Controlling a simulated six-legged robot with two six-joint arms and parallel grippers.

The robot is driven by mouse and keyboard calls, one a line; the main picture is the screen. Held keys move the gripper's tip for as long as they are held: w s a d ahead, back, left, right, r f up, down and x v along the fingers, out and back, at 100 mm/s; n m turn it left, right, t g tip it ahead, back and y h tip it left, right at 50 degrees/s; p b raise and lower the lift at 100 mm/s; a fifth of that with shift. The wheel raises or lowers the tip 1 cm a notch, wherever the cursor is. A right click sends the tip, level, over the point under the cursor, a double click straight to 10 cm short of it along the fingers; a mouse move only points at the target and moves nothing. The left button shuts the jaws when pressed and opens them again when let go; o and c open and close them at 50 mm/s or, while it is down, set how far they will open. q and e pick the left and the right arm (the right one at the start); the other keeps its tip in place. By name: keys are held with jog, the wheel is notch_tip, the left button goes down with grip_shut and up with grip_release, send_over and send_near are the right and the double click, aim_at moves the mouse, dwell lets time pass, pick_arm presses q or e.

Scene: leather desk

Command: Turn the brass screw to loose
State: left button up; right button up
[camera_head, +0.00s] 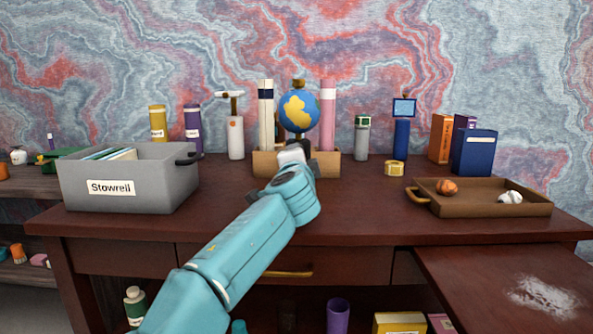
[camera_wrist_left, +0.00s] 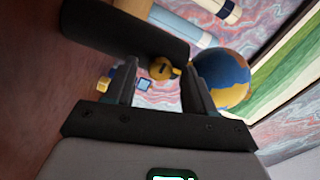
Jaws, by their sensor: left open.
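The brass screw (camera_wrist_left: 162,68) shows in the left wrist view as a round, golden head with a dark mark on it. It appears between the two fingers of my left gripper (camera_wrist_left: 163,76), with space on both sides. I cannot tell how deep it sits between them. A thick dark bar (camera_wrist_left: 120,30) lies beside the screw. In the head view my left gripper (camera_head: 294,152) is in front of the wooden holder (camera_head: 329,165), below the blue and yellow globe (camera_head: 299,111). The gripper and hand hide the screw there. My right gripper does not show.
A grey bin (camera_head: 130,190) stands on the left of the desk (camera_head: 350,215). A brown tray (camera_head: 470,207) with two balls is on the right. A yellow roll (camera_head: 394,168), a blue post (camera_head: 401,138) and books (camera_head: 474,153) stand behind. The desk's middle front is mostly clear.

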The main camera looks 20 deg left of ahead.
pick_arm(q)
jog(key=b+v, duration=0.1)
jog(key=v, duration=1.5)
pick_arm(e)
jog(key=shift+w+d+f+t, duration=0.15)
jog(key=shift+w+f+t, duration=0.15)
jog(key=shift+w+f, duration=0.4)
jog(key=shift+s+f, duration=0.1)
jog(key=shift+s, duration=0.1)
